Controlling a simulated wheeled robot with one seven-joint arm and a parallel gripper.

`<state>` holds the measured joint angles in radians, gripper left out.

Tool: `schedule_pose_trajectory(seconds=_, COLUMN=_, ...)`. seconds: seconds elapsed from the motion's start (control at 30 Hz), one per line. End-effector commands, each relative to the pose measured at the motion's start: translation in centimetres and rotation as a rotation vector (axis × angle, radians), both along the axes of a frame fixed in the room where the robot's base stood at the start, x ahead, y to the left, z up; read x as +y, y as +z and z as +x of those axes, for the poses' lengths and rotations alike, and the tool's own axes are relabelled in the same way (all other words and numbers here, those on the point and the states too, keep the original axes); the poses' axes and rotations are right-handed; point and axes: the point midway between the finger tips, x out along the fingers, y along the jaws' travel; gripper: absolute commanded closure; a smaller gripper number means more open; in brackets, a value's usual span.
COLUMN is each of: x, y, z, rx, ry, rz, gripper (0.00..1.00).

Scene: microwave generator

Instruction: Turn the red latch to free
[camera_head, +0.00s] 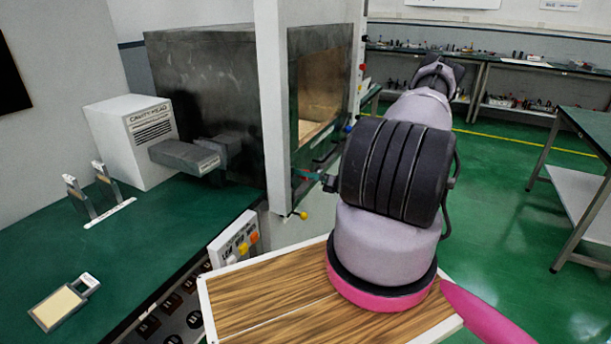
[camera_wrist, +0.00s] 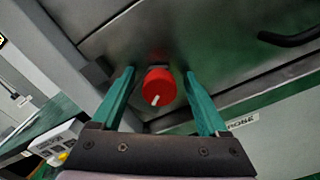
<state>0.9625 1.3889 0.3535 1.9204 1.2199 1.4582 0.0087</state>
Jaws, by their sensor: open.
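The red latch (camera_wrist: 158,87) is a round knob with a short white pointer, on a grey metal face in the wrist view. The pointer is directed down and slightly left in that picture. My gripper (camera_wrist: 159,73) is open, with one green finger on each side of the latch and a visible gap to each. I cannot tell how deep the fingertips reach past it. In the head view, a green finger of my gripper (camera_head: 306,173) shows beside the chamber's front post; I cannot make out the latch there.
The dark metal chamber (camera_head: 215,95) stands behind a light post (camera_head: 273,110). A yellow-tipped knob (camera_head: 302,215) sticks out below. A black handle (camera_wrist: 291,38) and a partly readable label (camera_wrist: 243,121) lie right of the latch. The green bench (camera_head: 130,245) is left.

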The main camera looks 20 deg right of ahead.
Motion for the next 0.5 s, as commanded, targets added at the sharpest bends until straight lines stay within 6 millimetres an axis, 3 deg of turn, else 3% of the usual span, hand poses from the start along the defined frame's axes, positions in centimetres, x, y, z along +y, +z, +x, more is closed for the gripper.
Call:
schedule_pose_trajectory(seconds=0.17, x=0.01, y=0.0, z=0.01, rx=0.0, ry=0.0, rz=0.0, gripper=0.23)
schedule_pose_trajectory(seconds=0.2, x=0.0, y=0.0, z=0.0, rx=0.0, ry=0.0, rz=0.0, gripper=0.27)
schedule_pose_trajectory(seconds=0.4, x=-0.04, y=-0.02, z=0.0, rx=0.0, ry=-0.001, rz=0.0, gripper=1.0)
schedule_pose_trajectory(seconds=0.5, x=-0.08, y=-0.04, z=0.0, rx=0.001, ry=-0.002, rz=-0.001, gripper=1.0)
